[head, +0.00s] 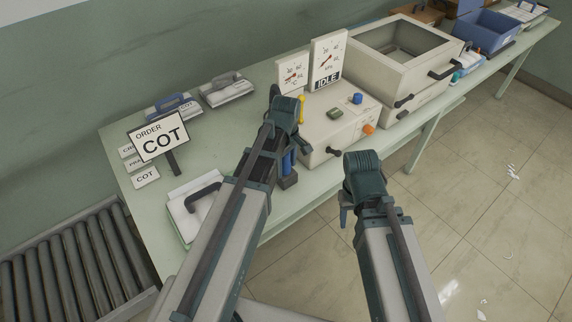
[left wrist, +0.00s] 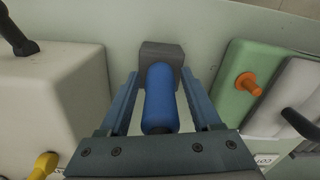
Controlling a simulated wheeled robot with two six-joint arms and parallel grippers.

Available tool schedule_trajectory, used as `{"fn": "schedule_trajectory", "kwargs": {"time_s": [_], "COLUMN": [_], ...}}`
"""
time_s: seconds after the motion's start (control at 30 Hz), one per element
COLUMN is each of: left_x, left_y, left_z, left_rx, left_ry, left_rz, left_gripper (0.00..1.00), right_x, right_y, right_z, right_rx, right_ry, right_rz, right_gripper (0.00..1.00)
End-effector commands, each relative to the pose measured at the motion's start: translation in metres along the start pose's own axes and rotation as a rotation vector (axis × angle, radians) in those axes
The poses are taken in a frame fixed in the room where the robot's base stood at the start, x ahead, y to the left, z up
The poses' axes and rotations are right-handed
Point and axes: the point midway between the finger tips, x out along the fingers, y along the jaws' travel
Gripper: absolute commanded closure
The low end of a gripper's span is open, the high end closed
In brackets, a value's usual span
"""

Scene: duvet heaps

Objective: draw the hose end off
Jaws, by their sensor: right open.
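No hose shows in either view, and I cannot tell which part is the hose end. A blue cylinder (left wrist: 160,98) rises from a dark grey block (left wrist: 160,55) near the table's front edge; it also shows in the head view (head: 288,161). My left gripper (left wrist: 158,78) has one finger on each side of the cylinder, with a gap on both sides, so it is open around it. My right gripper (head: 346,208) is open and empty, off the table's front edge over the floor. My left arm hides part of the table.
A beige machine (head: 335,120) with gauges, an IDLE sign (head: 328,79) and an orange knob (head: 368,129) stands beside the cylinder. A green block with an orange peg (left wrist: 248,84) stands on the other side. A COT order sign (head: 160,139) stands at left. Rollers (head: 75,262) lie below.

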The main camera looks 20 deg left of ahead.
Motion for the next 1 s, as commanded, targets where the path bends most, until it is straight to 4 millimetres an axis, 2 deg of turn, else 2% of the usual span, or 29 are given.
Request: {"fn": "schedule_trajectory", "kwargs": {"time_s": [0.03,0.33,0.57,1.0], "left_x": [0.000,0.000,-0.002,-0.026], "left_y": [0.000,0.000,0.000,0.000], "left_z": [0.000,0.000,0.000,0.000], "left_rx": [0.000,0.000,0.000,0.000], "left_ry": [0.000,0.000,0.000,0.000], "left_rz": [0.000,0.000,0.000,0.000], "left_gripper": [0.46,1.00,1.00,1.00], "right_x": [0.000,0.000,-0.002,-0.026], "right_y": [0.000,0.000,0.000,0.003], "right_z": [0.000,0.000,0.000,0.002], "right_rx": [0.000,0.000,0.000,0.000], "right_ry": [0.000,0.000,0.000,0.000], "right_rz": [0.000,0.000,0.000,0.000], "right_gripper": [0.50,0.50,0.50,0.50]}}
